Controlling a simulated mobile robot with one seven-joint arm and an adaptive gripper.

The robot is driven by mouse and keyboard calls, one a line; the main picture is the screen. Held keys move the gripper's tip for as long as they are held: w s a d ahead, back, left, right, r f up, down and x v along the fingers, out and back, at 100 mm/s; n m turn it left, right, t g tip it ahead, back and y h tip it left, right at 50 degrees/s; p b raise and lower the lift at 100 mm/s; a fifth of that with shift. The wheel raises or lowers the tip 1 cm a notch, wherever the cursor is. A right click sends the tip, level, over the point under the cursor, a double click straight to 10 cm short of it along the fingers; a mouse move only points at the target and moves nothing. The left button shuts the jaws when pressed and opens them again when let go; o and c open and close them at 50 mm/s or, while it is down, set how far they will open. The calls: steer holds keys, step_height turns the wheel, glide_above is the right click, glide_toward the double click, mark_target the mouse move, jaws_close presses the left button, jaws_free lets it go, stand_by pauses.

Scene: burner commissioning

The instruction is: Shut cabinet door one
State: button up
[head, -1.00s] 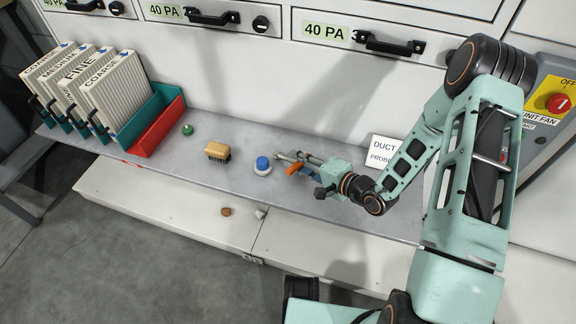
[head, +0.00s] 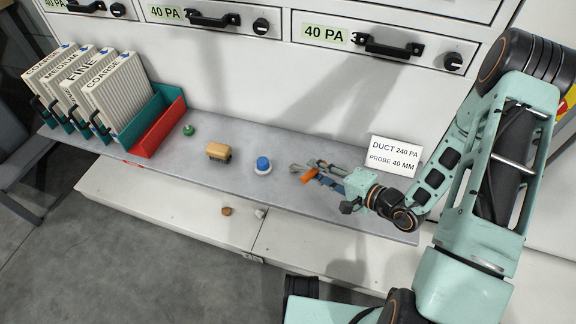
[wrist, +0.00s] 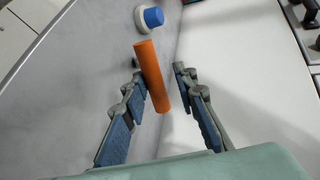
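White cabinet fronts with black handles and knobs run along the top of the head view: a left one (head: 100,8), a middle one (head: 200,32) and a right one (head: 400,62). The middle and right ones read 40 PA. No number one is legible, so I cannot tell which is door one. The fronts look flush. My gripper (head: 305,172) is low over the grey shelf, away from the handles. In the wrist view its fingers (wrist: 160,75) are apart, with an orange cylinder (wrist: 152,75) between them, close to the left finger and clear of the right.
Two small pieces (head: 227,211) lie on the ledge below.

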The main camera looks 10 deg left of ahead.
step_height(320, 180, up, 7)
steer(key=s+d+p, duration=0.1)
steer(key=d+p, duration=0.1)
steer(key=p, duration=0.2)
steer(key=shift+s+d, duration=0.15)
steer(key=shift+s, duration=0.15)
steer(key=shift+r, duration=0.1)
